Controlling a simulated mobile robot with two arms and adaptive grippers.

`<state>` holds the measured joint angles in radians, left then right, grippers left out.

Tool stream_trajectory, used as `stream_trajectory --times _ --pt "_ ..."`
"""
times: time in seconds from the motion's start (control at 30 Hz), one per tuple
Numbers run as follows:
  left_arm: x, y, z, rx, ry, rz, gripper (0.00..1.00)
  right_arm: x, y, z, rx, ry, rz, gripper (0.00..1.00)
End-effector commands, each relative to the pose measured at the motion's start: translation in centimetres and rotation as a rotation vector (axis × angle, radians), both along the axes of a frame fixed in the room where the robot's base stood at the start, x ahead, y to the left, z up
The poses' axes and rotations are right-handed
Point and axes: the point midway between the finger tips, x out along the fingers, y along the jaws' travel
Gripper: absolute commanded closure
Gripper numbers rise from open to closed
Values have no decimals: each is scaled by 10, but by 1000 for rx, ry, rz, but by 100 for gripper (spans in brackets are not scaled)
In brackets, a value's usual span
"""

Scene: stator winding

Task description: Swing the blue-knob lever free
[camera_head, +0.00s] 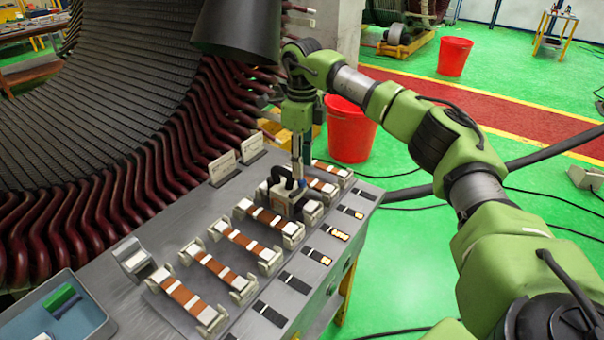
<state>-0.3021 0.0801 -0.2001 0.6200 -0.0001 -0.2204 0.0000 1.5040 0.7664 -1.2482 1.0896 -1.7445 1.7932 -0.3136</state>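My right gripper (288,184) points down over the row of clamp fixtures on the grey bench, near its far end. Its dark fingers are at a grey-white block-like part (285,203). I cannot tell whether they grip it or only touch it. A small bluish spot shows beside the fingers, but it is too small to tell whether it is the lever's blue knob. The lever itself cannot be made out and may be hidden by the gripper. My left gripper is not in view.
Copper-coloured bars with white bands (205,264) lie in holders along the bench. A blue tray (98,318) with green and dark blue blocks sits at lower left. The large stator (110,90) stands close behind. Red buckets (350,130) stand on the green floor.

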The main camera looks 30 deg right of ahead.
Motion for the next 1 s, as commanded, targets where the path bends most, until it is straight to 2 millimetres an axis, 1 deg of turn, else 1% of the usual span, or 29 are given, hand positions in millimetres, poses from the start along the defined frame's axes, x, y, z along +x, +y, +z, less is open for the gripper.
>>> stream_trajectory --times 0.03,0.1,0.2,0.3,0.43,0.67,0.7,0.8,1.0 --pt "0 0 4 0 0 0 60 -1 0 -9 0 4 0 67" --pt "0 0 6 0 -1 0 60 -1 0 -20 0 2 -1 67" --pt "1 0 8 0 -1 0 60 0 0 -33 0 0 -1 67" --pt "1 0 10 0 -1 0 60 0 0 -41 -1 -1 -1 67" --pt "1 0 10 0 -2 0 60 0 0 -46 0 -1 -1 67" --pt "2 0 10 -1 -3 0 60 0 0 -46 0 -1 0 67" --pt "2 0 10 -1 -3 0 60 0 0 -46 0 -1 0 77" --pt "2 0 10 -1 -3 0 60 0 0 -46 0 -1 0 100" --pt "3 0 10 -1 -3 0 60 0 0 -46 0 -2 -2 100"
